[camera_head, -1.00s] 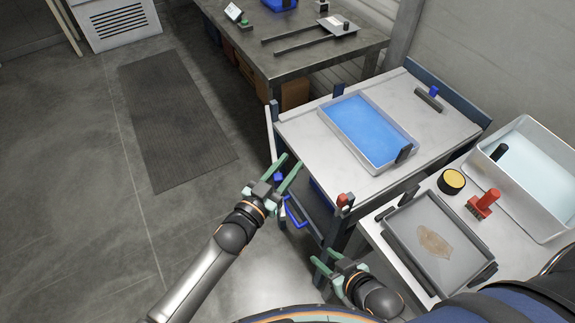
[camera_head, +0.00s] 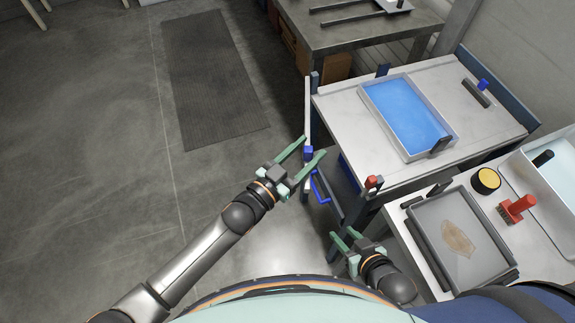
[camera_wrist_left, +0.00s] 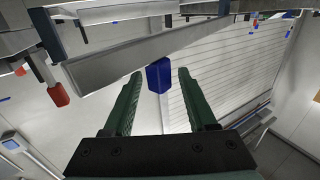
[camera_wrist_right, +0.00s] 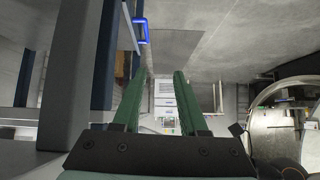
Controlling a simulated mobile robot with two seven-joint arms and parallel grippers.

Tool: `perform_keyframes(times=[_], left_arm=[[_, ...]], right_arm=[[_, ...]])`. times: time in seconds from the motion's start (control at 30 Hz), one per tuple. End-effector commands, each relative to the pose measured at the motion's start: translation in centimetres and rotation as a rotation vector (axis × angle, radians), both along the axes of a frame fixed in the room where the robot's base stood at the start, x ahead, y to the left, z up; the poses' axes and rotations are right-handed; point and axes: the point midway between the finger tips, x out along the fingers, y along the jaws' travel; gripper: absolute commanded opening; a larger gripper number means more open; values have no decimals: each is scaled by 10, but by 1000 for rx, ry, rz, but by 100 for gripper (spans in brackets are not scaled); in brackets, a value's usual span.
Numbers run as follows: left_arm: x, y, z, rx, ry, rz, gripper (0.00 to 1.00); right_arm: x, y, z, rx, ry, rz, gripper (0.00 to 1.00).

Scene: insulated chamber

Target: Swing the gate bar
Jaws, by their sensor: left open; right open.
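The gate bar (camera_head: 307,105) is a pale bar along the left side of the white-topped table. A blue block (camera_head: 308,151) sits at its near end. In the left wrist view the bar (camera_wrist_left: 120,63) crosses the top as a grey beam, and the blue block (camera_wrist_left: 158,76) shows below it. My left gripper (camera_head: 314,148) is open, with the blue block appearing between its fingertips; contact cannot be told. My right gripper (camera_head: 343,237) is open and empty, low beside the near table's leg.
A red-capped post (camera_head: 372,183) stands at the table's near corner. A blue handle (camera_head: 320,188) is below the tabletop. A tray of blue liquid (camera_head: 407,110) sits on the table. A grey tray (camera_head: 430,215) is on the nearer bench.

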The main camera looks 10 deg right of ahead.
Motion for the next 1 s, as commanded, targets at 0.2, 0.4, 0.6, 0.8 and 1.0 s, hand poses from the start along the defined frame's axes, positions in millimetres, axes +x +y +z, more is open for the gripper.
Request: perform_keyframes(times=[0.2,0.4,0.6,0.8,1.0], left_arm=[[-31,36,-1,1,2,1,57],[-47,55,0,1,-1,2,57],[-51,59,1,0,-1,2,57],[-51,59,1,-1,-2,2,57],[-50,67,-11,6,34,49,57]], right_arm=[[0,0,0,0,0,0,42],[0,0,-1,0,0,0,42],[0,0,-2,0,0,0,42],[0,0,-2,1,0,-1,39],[11,-3,1,-55,-49,33,16]])
